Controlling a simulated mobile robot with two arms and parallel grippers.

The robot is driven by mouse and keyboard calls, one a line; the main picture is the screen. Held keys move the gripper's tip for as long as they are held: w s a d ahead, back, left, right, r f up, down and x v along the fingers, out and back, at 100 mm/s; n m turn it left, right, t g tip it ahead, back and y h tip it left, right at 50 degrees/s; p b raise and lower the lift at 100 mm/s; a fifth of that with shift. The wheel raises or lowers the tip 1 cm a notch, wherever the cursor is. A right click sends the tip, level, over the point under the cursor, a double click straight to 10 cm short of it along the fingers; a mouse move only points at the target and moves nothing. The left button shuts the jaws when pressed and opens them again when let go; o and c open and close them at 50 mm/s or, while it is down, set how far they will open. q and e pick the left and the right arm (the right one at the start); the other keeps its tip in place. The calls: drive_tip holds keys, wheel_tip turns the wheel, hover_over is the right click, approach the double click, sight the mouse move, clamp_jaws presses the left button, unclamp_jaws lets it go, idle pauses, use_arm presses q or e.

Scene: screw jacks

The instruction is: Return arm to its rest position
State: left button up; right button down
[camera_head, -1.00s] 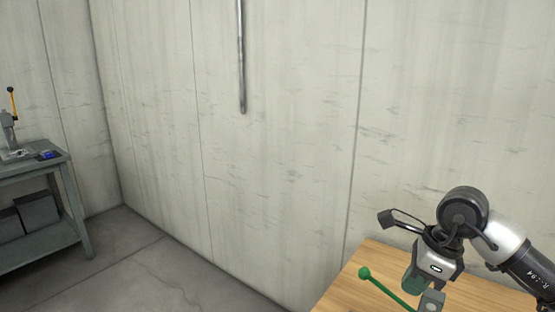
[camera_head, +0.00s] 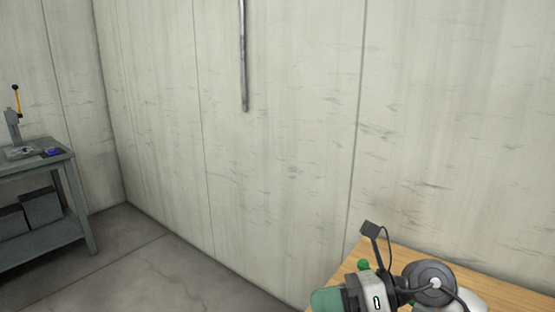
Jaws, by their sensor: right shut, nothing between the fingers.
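My right arm's wrist and gripper (camera_head: 328,300) are at the bottom of the head view, right of centre, over the near-left part of a wooden table (camera_head: 470,281). The green end of the gripper points left, and its fingertips are cut off by the lower frame edge. The gripper is shut and holds nothing that I can see. A green ball knob (camera_head: 363,264) shows just behind the wrist; the lever below it is hidden by my arm. My left gripper is not in view.
A grey metal workbench (camera_head: 40,167) stands at the far left, with a yellow-handled device (camera_head: 14,117) and a small blue object (camera_head: 54,152) on it. Grey boxes (camera_head: 42,207) sit on its lower shelf. A metal pipe (camera_head: 243,60) hangs on the wall. The floor between is clear.

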wheel_tip(320, 180, up, 4)
drive_tip(key=w+d+m+t+y, duration=0.1)
drive_tip(key=d+m+t+y, duration=0.1)
drive_tip(key=m+t, duration=1.6)
drive_tip(key=d+f+m+t+h, duration=0.1)
drive_tip(key=d+f+m+h, duration=0.55)
drive_tip(key=m+h, duration=0.7)
drive_tip(key=s+d+f+m+g+h, duration=0.3)
drive_tip(key=d+f+m+g+h, duration=0.1)
drive_tip(key=f+m, duration=0.45)
drive_tip(key=s+f+m+g, duration=0.5)
drive_tip(key=s+f+g, duration=0.85)
drive_tip(key=s, duration=0.55)
drive_tip(key=s+a+f+x, duration=0.1)
drive_tip(key=s+x, duration=0.2)
drive_tip(key=x, duration=1)
drive_tip(key=s+x, duration=0.2)
drive_tip(key=x, duration=1.1)
drive_tip(key=s+d+f+g, duration=0.1)
drive_tip(key=s+d+f, duration=0.2)
drive_tip(key=s+f, duration=1.3)
drive_tip(key=shift+s+d+f, duration=0.15)
drive_tip(key=shift+s+d, duration=0.05)
drive_tip(key=shift+s, duration=0.3)
